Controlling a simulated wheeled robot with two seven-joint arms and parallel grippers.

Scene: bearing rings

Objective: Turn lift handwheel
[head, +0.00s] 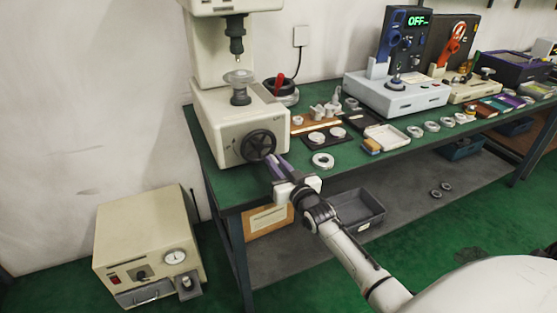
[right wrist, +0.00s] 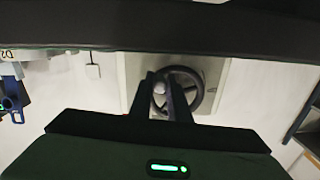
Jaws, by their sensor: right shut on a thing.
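The lift handwheel (head: 258,145) is a black spoked wheel on the front of the cream hardness tester (head: 222,125) at the left end of the green bench. It also shows in the right wrist view (right wrist: 198,88), against the machine's pale face. My right gripper (head: 272,160) reaches the wheel's lower right side. In the right wrist view its two dark fingers (right wrist: 161,95) are shut on the wheel, around a small light grey knob near the rim. The exact contact is partly hidden by the fingers. My left gripper is not in view.
Above the wheel are a round anvil (head: 239,76) and the tester's indenter (head: 236,45), with a gap between them. A metal ring (head: 323,160) lies near the bench edge. Several rings and trays stand farther right. A beige box (head: 148,250) stands on the floor.

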